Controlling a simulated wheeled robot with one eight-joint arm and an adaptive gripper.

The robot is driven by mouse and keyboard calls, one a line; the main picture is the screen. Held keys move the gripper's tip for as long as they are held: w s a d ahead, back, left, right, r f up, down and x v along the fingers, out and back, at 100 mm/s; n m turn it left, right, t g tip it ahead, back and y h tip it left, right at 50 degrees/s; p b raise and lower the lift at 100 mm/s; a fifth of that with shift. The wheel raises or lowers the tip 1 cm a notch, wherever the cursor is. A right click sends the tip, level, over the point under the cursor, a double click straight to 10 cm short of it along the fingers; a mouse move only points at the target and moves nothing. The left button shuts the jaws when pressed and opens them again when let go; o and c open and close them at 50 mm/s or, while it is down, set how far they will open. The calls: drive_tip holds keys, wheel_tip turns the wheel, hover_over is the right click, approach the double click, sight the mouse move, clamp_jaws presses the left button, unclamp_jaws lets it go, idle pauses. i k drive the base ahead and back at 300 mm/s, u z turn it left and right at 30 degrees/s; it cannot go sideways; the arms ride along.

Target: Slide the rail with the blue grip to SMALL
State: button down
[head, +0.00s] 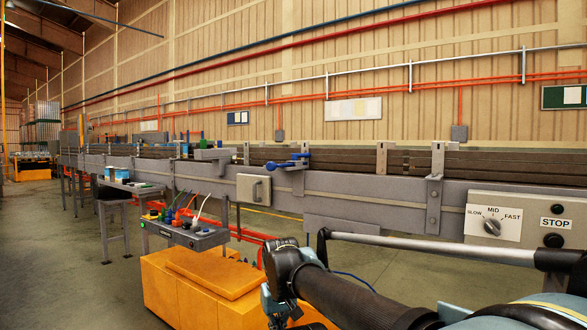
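The blue grip (286,164) sits on the near edge of the conveyor, left of the picture's middle, beside a grey upright bracket (299,177). The rail it belongs to is hard to separate from the dark conveyor bed behind it. I can read no SMALL mark near it. My arm reaches in from the lower right to a dark joint below the conveyor, with a pale blue part hanging under it. The fingers of my gripper do not show, and nothing of my arm touches the blue grip.
The long grey conveyor (366,190) crosses the view. A speed dial (492,226) and STOP panel are at right. A grey tray (192,236) with coloured plugs juts out below the conveyor, above an orange box (180,295). The floor at left is mostly open.

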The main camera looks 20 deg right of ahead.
sight(382, 152)
drive_tip(key=u, duration=1.55)
drive_tip(key=k, duration=0.4)
drive_tip(key=z, duration=0.45)
